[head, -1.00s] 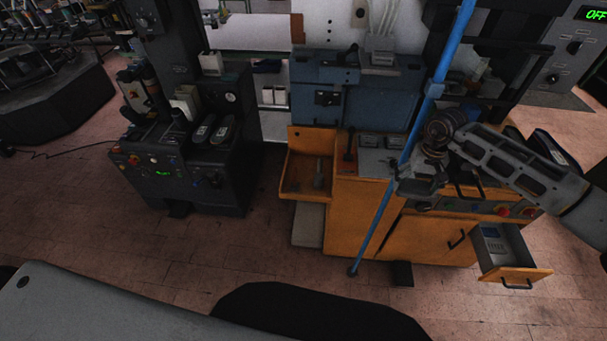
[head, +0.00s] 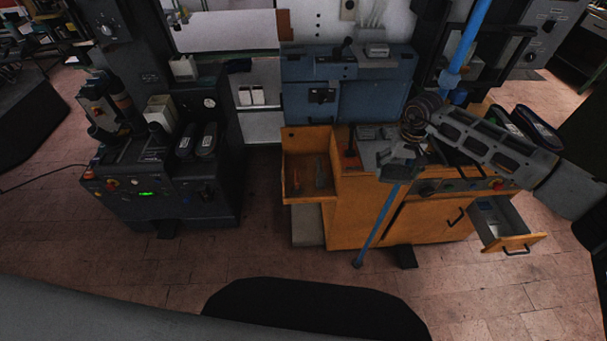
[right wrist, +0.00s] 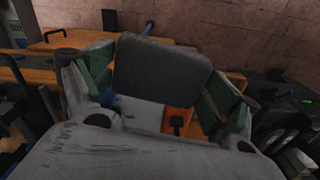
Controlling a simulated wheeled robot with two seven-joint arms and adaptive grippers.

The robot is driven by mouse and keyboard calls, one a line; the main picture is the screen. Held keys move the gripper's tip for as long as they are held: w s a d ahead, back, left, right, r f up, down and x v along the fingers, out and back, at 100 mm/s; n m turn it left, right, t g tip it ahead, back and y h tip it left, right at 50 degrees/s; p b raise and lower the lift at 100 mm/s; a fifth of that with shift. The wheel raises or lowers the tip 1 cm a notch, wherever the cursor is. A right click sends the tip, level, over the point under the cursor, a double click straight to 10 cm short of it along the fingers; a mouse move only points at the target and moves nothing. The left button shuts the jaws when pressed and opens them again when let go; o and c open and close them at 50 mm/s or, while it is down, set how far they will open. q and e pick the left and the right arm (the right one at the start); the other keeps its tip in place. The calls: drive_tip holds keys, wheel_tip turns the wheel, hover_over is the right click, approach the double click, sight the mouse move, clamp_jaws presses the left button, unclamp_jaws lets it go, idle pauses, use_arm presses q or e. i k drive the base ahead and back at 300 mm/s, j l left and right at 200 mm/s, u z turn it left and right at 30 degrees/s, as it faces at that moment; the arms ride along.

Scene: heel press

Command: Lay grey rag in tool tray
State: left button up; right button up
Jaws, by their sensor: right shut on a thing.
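My right gripper (head: 398,168) is above the orange cabinet's worktop, its arm coming in from the right. In the right wrist view it is shut on a dark grey, flat, rounded slab, which looks like the folded grey rag (right wrist: 162,72), between its green-padded fingers. In the head view the rag is hard to pick out against the gripper. The orange tool tray (head: 290,190) is fixed to the cabinet's left side, left of the gripper and apart from it. A few small upright tools show in it. My left gripper is not in view.
A blue pole (head: 378,228) slants past the right gripper down to the floor. A black lever on a red-orange plate (head: 350,158) stands between tray and gripper. A blue machine (head: 345,98) is behind. An open drawer (head: 512,241) juts out at right. A dark machine (head: 165,185) stands left.

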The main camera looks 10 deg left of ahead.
sight(307, 157)
drive_tip(key=j+z, duration=0.3)
drive_tip(key=j, duration=1.3)
drive_tip(key=i, duration=0.05)
